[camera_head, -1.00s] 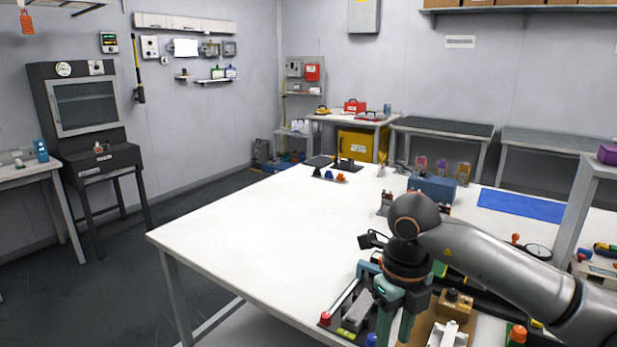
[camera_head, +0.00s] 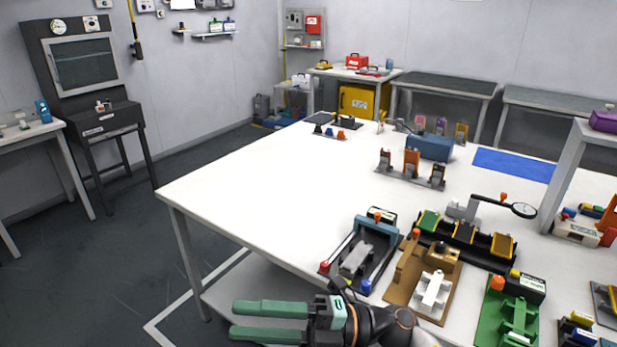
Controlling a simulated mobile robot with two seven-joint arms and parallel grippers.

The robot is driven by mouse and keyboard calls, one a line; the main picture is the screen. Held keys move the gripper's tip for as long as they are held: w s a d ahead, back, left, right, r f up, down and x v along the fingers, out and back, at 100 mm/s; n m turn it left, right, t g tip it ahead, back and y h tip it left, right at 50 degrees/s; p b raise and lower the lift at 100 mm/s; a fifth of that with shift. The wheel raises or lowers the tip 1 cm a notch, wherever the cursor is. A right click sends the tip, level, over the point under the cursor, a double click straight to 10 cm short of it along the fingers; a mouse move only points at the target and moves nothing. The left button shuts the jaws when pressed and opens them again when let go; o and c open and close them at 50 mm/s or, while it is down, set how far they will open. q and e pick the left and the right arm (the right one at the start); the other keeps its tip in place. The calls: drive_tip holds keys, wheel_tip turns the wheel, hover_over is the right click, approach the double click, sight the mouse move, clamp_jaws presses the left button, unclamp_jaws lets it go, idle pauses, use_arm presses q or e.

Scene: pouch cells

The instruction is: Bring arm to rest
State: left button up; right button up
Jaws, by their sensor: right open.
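My right gripper (camera_head: 270,321) shows at the bottom of the head view. Its two green fingers point left and stand apart, with nothing between them. It is in front of the white table's (camera_head: 235,195) near edge, and its arm comes in from the bottom. My left gripper does not show.
Near the table's front edge stand a dark fixture (camera_head: 385,262), a brown fixture (camera_head: 452,287) and a green fixture (camera_head: 490,325). Behind them are a black tray (camera_head: 482,257) with cells and a small rack (camera_head: 410,173). The table's left part is clear.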

drive_tip(key=w+d+f+m+t+h+p, duration=0.1)
drive_tip(key=w+d+f+m+t+h, duration=0.3)
drive_tip(key=d+m+t, duration=0.6)
drive_tip(key=w+d+f+m+t+h+p, duration=0.25)
drive_tip(key=f+m+t+h, duration=0.5)
drive_tip(key=m, duration=0.75)
drive_tip(key=s+d+f+m+g+h, duration=0.3)
drive_tip(key=s+d+f, duration=0.3)
drive_tip(key=s+f, duration=0.2)
drive_tip(key=s+d+f+m+g+h+p, duration=0.1)
drive_tip(key=s+d+f+m+g+h, duration=0.2)
drive_tip(key=s+d+f+m, duration=0.2)
drive_tip(key=s+d+f, duration=0.1)
drive_tip(key=s+f, duration=0.2)
drive_tip(key=f, duration=0.2)
drive_tip(key=shift+f+h, duration=0.3)
drive_tip(key=shift+h, duration=0.05)
